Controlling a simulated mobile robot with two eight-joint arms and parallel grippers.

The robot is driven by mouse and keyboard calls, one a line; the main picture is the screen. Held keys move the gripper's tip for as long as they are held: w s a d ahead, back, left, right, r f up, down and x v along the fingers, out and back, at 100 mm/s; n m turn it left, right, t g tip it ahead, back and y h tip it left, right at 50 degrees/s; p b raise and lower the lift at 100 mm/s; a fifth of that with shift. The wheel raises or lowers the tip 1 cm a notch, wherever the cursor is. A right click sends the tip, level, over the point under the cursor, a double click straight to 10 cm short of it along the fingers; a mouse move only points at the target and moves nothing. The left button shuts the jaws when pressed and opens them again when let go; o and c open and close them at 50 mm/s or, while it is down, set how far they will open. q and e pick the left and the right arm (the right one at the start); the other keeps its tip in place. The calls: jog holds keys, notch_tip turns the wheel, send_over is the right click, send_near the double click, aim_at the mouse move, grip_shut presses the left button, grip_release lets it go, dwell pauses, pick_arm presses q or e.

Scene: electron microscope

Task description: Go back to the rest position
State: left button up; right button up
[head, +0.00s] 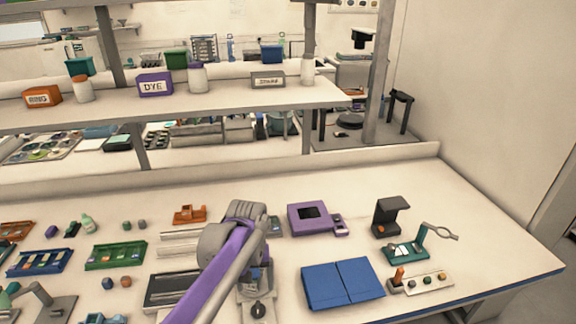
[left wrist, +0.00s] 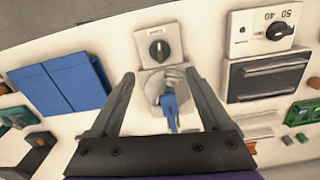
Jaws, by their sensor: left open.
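My left arm comes in from the bottom of the head view, and its grey wrist sits over the middle of the bench. The fingers of my left gripper (left wrist: 160,78) are spread wide in the left wrist view, with nothing gripped between them. A blue part (left wrist: 170,112) on a pale grey fixture (left wrist: 160,85) shows between and beyond the fingers; how far below them it lies I cannot tell. In the head view the arm hides most of this fixture and the fingers. My right gripper is not in view.
A grey box with a black knob (left wrist: 158,48) stands beside the fixture. A blue folder-like panel (head: 342,283) lies right of my arm, with a purple device (head: 309,218) behind it. Trays, including a green one (head: 115,255), lie left. A shelf (head: 200,103) spans the back.

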pick_arm(q)
jog(key=s+a+m+t+p, duration=0.1)
jog(key=s+a+t, duration=0.1)
jog(key=s, duration=0.8)
jog(key=s+a+m+t+p, duration=0.1)
jog(key=s+a+t+p, duration=0.1)
jog(key=s, duration=0.8)
jog(key=shift+s+a+r+t+p, duration=0.2)
jog(key=shift+s+a+t+p, duration=0.15)
jog(key=shift+t, duration=0.35)
